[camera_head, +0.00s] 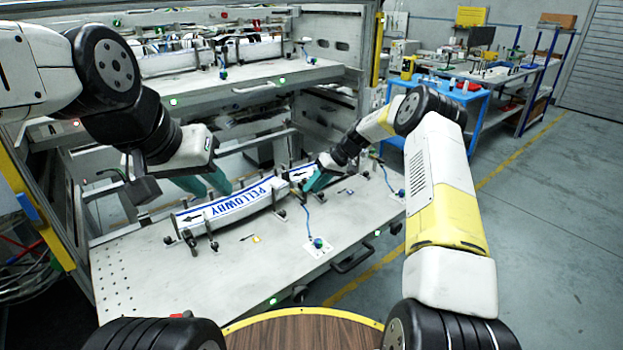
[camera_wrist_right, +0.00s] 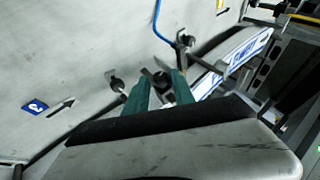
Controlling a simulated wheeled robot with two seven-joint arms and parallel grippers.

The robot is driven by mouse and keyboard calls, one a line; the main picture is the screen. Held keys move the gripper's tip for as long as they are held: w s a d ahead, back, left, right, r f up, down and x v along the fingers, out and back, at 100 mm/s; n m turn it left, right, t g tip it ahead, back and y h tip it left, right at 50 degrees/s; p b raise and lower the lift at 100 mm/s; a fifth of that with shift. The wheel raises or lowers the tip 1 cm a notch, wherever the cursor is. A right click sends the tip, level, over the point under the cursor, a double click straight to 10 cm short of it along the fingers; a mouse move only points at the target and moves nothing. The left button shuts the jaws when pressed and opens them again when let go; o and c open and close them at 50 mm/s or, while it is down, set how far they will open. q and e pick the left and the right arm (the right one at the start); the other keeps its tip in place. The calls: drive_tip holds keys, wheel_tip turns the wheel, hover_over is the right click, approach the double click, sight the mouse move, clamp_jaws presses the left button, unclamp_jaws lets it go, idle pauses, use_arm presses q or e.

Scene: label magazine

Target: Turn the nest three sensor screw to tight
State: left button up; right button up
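The curved white label magazine with blue PELLOWAY lettering (camera_head: 228,206) lies on the grey bench. My right gripper (camera_head: 318,180) is down at its right end, partly hidden by its own wrist. No nest number is readable at this knob. A blue label marked 2 (camera_wrist_right: 35,107) and a black arrow lie on the plate to the left. My left gripper (camera_head: 205,182) is open and empty behind the magazine.
A blue cable rises from a sensor fitting (camera_head: 318,242) on the bench plate, and another stands at the right (camera_head: 400,192). A yellow tag (camera_head: 255,239) lies in front of the magazine. An upper shelf (camera_head: 230,83) overhangs behind.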

drive_tip(key=v, duration=0.8)
drive_tip(key=shift+f, duration=0.1)
